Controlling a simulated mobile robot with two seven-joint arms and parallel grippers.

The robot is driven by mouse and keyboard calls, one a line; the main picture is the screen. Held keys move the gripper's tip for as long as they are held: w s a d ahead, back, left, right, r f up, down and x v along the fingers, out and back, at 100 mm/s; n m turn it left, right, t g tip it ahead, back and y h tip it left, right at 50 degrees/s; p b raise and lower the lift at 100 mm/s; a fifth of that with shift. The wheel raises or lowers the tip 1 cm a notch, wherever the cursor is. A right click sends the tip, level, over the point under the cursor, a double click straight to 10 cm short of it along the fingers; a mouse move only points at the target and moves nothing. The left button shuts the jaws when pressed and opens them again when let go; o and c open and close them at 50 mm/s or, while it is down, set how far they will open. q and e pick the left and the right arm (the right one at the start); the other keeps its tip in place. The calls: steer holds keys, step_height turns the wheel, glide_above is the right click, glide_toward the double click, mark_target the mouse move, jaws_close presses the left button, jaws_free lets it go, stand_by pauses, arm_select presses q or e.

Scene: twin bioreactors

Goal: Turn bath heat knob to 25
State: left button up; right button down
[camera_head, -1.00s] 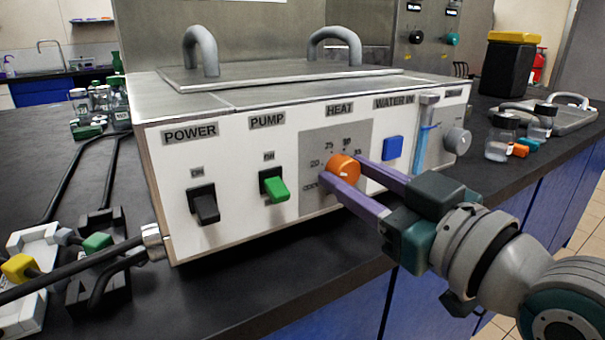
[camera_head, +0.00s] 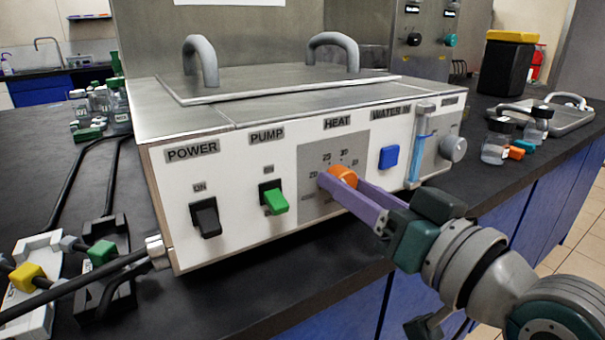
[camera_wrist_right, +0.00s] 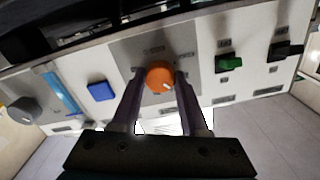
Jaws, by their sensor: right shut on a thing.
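The orange heat knob (camera_head: 343,174) sits on the grey HEAT plate (camera_head: 311,176) on the front of the water bath (camera_head: 235,191). Marks 20, 25 and 30 show around it; I cannot read clearly where its pointer stands. My right gripper (camera_head: 333,186) has its purple fingers shut on the knob, one on each side. The knob also shows between the fingers in the right wrist view (camera_wrist_right: 160,76), with a small light mark on its face. My left gripper is not in view.
Left of the knob are the green pump switch (camera_head: 275,198) and black power switch (camera_head: 206,218). Right of it are a blue button (camera_head: 388,157), a flow tube (camera_head: 422,145) and a grey knob (camera_head: 453,149). Bottles (camera_head: 498,141) stand on the bench at right.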

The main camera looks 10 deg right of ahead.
steer(key=shift+m, duration=1.3)
steer(key=shift+c, duration=2.1)
jaws_free()
steer(key=p+v, duration=0.1)
steer(key=v, duration=0.9)
